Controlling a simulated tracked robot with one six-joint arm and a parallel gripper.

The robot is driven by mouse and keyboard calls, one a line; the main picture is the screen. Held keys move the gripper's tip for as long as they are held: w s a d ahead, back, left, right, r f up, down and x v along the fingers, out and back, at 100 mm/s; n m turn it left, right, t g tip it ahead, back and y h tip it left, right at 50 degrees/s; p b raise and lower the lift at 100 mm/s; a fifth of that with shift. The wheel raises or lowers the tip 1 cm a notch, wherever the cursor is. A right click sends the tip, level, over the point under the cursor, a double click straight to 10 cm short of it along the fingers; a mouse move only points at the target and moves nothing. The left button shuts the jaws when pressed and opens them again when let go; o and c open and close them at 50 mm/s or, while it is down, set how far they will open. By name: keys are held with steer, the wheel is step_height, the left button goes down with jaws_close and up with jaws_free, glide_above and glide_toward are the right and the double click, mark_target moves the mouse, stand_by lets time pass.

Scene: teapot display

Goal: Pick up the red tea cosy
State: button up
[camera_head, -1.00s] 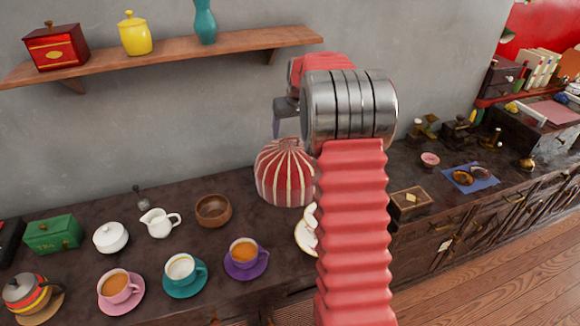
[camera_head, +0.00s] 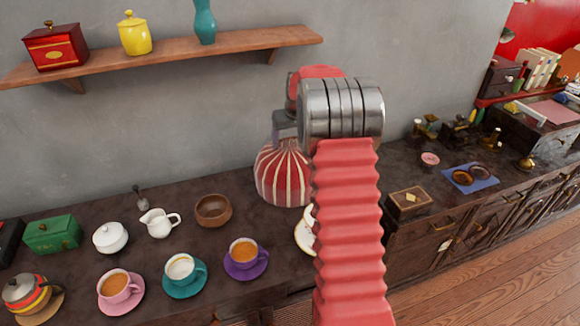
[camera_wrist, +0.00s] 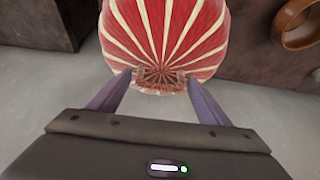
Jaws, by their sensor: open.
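The red tea cosy (camera_head: 283,178), striped with cream, stands on the dark counter against the grey wall in the head view. My arm hides its right edge. In the wrist view the cosy (camera_wrist: 165,30) fills the upper middle, its gathered top towards me. My gripper (camera_wrist: 159,77) is open, with one finger on each side of that gathered top. I cannot tell whether the fingers touch it. In the head view my gripper is mostly hidden behind my arm, just above the cosy.
A brown wooden bowl (camera_head: 213,210) stands left of the cosy, and a white jug (camera_head: 160,223) farther left. Several cups on saucers line the counter's front. A wooden shelf (camera_head: 170,56) runs above on the wall.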

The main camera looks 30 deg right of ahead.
steer(key=shift+c, duration=0.5)
steer(key=c, duration=1.5)
steer(key=shift+o, duration=0.2)
step_height(320, 180, up, 10)
steer(key=shift+r, duration=0.1)
